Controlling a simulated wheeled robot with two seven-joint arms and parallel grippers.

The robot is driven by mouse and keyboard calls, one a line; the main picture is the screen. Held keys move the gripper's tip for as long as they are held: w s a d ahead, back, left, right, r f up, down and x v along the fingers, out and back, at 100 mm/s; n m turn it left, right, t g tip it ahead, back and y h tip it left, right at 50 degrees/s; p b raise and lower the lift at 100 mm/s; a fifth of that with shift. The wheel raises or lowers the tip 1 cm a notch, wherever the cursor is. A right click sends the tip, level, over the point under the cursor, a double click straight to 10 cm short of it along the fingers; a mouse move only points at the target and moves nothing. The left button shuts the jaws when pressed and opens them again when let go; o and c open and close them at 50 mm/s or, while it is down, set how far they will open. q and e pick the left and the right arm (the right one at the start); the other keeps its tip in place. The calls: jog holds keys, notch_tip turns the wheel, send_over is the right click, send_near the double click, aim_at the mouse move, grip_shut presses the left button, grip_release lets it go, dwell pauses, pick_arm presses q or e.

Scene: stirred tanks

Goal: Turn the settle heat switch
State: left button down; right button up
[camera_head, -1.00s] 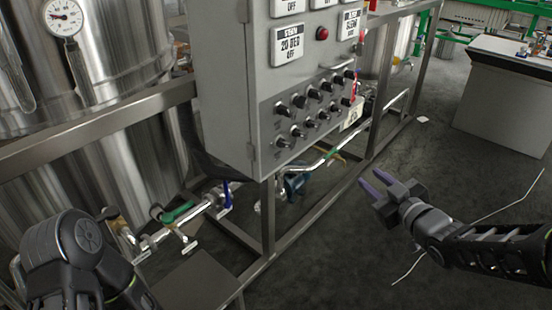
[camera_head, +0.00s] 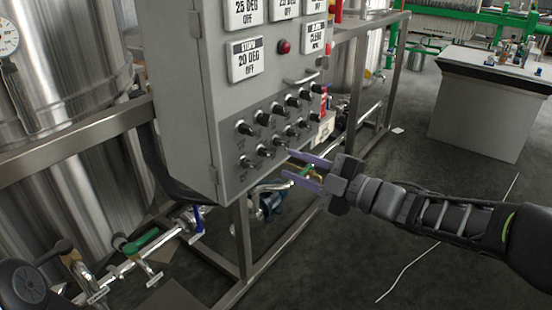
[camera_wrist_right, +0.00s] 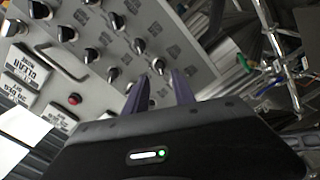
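A grey control panel (camera_head: 185,80) carries two rows of black rotary switches; one upper-row switch is at its left end (camera_head: 245,129) and one lower-row switch lies below it (camera_head: 247,162). Their small labels are too blurred to read, so I cannot tell which is the settle heat switch. My right gripper (camera_head: 292,163) is open and empty, with its purple fingers just in front of the panel's lower right. In the right wrist view the spread fingers (camera_wrist_right: 163,80) point toward the panel, and a black switch (camera_wrist_right: 158,66) shows near their tips. My left gripper is not in view.
Display plates (camera_head: 247,60), a red button (camera_head: 284,46) and a handle (camera_head: 301,79) sit above the switches. A metal frame (camera_head: 243,240) and pipes with a green-handled valve (camera_head: 140,241) lie below. Steel tanks (camera_head: 70,70) stand left.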

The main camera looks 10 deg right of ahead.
aim_at(270, 155)
jog(key=x, duration=0.5)
jog(key=shift+w+a+b, duration=0.15)
jog(key=shift+w+b, duration=0.05)
jog(key=shift+b, duration=0.15)
grip_shut()
